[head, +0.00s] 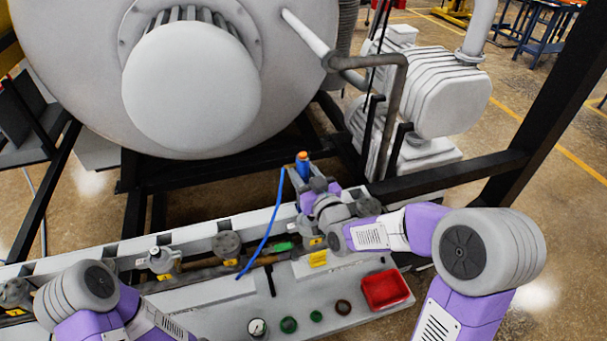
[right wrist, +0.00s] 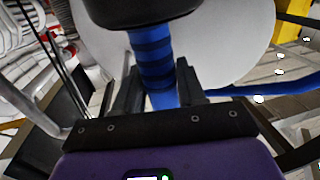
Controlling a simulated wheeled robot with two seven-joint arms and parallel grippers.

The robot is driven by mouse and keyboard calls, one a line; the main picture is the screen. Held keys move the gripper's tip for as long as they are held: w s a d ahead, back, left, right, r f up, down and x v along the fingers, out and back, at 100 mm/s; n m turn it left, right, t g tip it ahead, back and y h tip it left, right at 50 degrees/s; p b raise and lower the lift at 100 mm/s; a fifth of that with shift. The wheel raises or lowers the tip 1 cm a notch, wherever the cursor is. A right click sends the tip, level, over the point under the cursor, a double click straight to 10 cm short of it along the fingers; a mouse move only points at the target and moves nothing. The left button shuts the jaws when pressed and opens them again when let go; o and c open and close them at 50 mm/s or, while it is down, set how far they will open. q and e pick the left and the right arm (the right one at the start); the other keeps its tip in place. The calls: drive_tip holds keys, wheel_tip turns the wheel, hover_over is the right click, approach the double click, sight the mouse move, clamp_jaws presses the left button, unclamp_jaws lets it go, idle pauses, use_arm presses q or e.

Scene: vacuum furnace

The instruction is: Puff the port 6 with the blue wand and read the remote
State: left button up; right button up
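The blue wand (head: 303,172) with an orange top stands upright in my right gripper (head: 308,190), above the back rail. In the right wrist view the wand's blue banded shaft (right wrist: 154,60) lies between the two fingers (right wrist: 157,88), which are closed on it. A black part covers its top there. A blue hose (head: 265,235) runs from the wand down to the bench. Several ports with yellow tags line the rail, one fitting (head: 160,259) at left; the tag numbers are too small to read, so I cannot tell which is port 6. No remote is clearly recognizable. My left gripper is out of view.
The furnace vessel (head: 60,70) stands behind the rail, with a pump (head: 450,95) at right. The bench carries a red tray (head: 386,290), a gauge (head: 257,327), green rings (head: 288,325) and a dark ring (head: 343,308). A black frame post (head: 555,90) rises at right.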

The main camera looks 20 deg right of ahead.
drive_tip(key=o, duration=0.5)
drive_tip(key=shift+f, duration=0.1)
drive_tip(key=shift+s, duration=0.15)
drive_tip(key=s, duration=0.2)
drive_tip(key=s+d, duration=0.1)
drive_tip(key=s, duration=0.4)
drive_tip(key=shift+s+d, duration=0.1)
drive_tip(key=shift+d, duration=0.15)
